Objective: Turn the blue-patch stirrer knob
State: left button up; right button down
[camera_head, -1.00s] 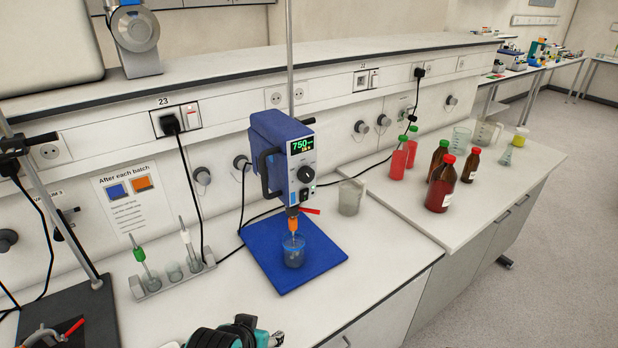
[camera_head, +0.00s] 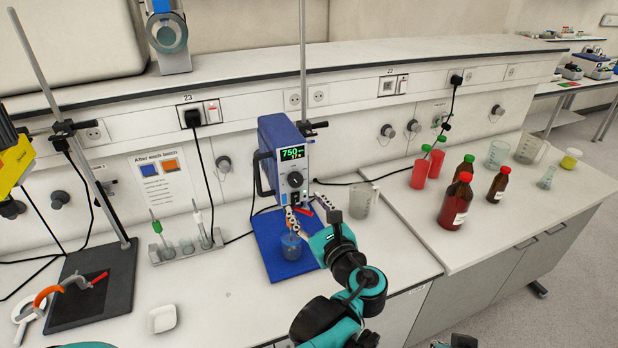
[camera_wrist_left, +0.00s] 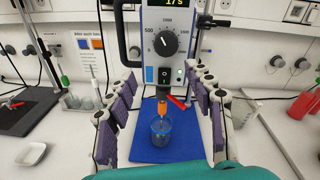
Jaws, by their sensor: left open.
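The blue overhead stirrer (camera_head: 274,145) hangs on a rod, its display showing 750. Its black knob (camera_head: 295,179) sits below the display. In the left wrist view the knob (camera_wrist_left: 166,43) has a white pointer and a dial scale. A blue patch (camera_wrist_left: 151,74) is low on that front panel. My left gripper (camera_head: 306,209) is open in front of the stirrer's lower part. Its two fingers stand apart at either side in the left wrist view, below the knob and not touching it. The stirrer's orange-topped shaft (camera_wrist_left: 162,104) runs down into a beaker (camera_wrist_left: 161,133).
A glass beaker (camera_head: 363,200) stands right of the stirrer. Red-capped bottles (camera_head: 455,203) are farther right. A tube rack (camera_head: 187,249) and white dish (camera_head: 163,318) are left. A yellow device (camera_head: 14,160) shows at the left edge.

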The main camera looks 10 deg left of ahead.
aim_at(297, 183)
pick_arm(q)
jog(key=shift+m+t, duration=0.3)
jog(key=shift+m, duration=0.2)
jog(key=x, duration=0.2)
jog(key=r+x, duration=0.1)
jog(key=x, duration=0.2)
jog(key=b+x, duration=0.1)
jog(key=x, duration=0.1)
jog(key=shift+w+d+r, duration=0.2)
jog(key=shift+w, duration=0.25)
jog(key=c, duration=1.2)
